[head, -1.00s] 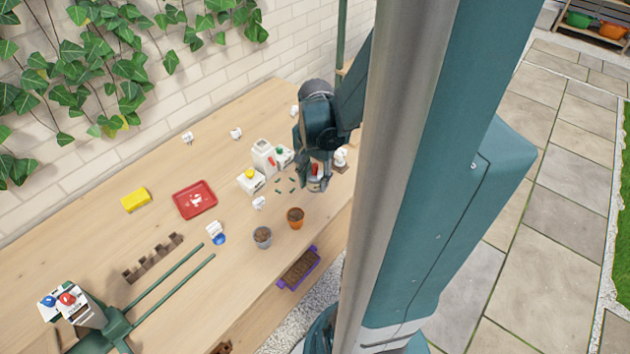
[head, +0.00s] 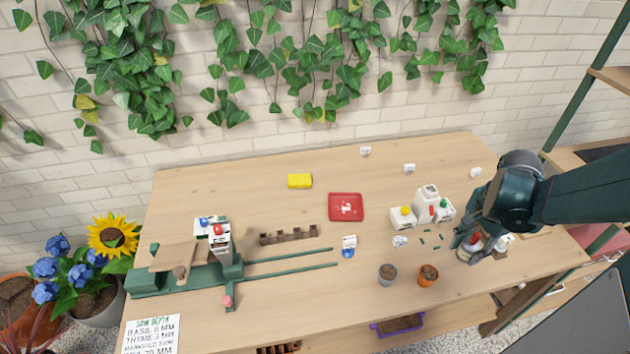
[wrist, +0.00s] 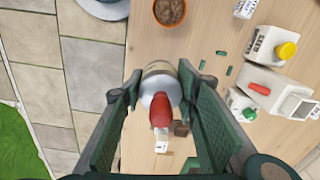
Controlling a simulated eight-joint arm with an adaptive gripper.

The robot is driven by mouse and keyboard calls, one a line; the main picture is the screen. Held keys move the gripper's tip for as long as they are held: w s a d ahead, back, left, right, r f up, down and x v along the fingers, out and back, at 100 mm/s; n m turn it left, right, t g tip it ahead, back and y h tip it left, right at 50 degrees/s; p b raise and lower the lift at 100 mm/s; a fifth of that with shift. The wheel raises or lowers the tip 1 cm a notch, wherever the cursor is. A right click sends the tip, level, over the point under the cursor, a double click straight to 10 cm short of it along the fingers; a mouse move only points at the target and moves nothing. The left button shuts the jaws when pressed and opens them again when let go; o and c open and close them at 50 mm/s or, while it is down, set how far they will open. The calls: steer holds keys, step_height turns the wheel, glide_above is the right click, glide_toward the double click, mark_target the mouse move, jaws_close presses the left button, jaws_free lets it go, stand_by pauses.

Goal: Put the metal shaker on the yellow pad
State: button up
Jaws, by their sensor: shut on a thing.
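The metal shaker (head: 464,255) is a silvery can with a red top, at the right end of the workbench. My gripper (head: 470,242) is shut on it from above. In the wrist view the shaker (wrist: 158,82) sits upright between the two green fingers of my gripper (wrist: 160,85), its red part towards the camera. Whether its base touches the bench is hard to tell. The yellow pad (head: 300,181) lies bare on the back middle of the bench, far to the left of my gripper.
White seed boxes (head: 427,204) stand left of my gripper. A red tray (head: 346,207) lies between them and the pad. Two small pots, grey (head: 387,275) and orange (head: 428,275), stand near the front edge. A brown notched rack (head: 288,236) lies mid-bench.

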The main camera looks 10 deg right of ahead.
mark_target(478, 235)
steer(key=shift+r, duration=3.6)
steer(key=shift+w+r, duration=0.1)
steer(key=shift+w, duration=0.2)
steer(key=w+a+r+n+p, duration=0.15)
steer(key=w+a, duration=0.35)
steer(key=w, duration=0.5)
steer(key=w+a+n+p, duration=0.15)
steer(key=w+a, duration=0.25)
steer(key=w, duration=0.7)
steer(key=w+a+r+n, duration=0.15)
steer(key=w+a, duration=0.35)
steer(key=w, duration=0.5)
steer(key=w+a+f+n+p, duration=0.1)
steer(key=w+a+f+n, duration=0.1)
steer(key=w+a, duration=0.9)
steer(key=w+a+f+n+p, duration=0.1)
steer(key=w+a+n+p, duration=0.15)
steer(key=w+a, duration=0.8)
steer(key=s+a+f, duration=0.3)
steer(key=s+f, duration=0.1)
steer(key=f, duration=0.1)
steer(key=shift+a+b, duration=0.3)
steer(key=shift+b, duration=0.1)
steer(key=shift+f, duration=0.15)
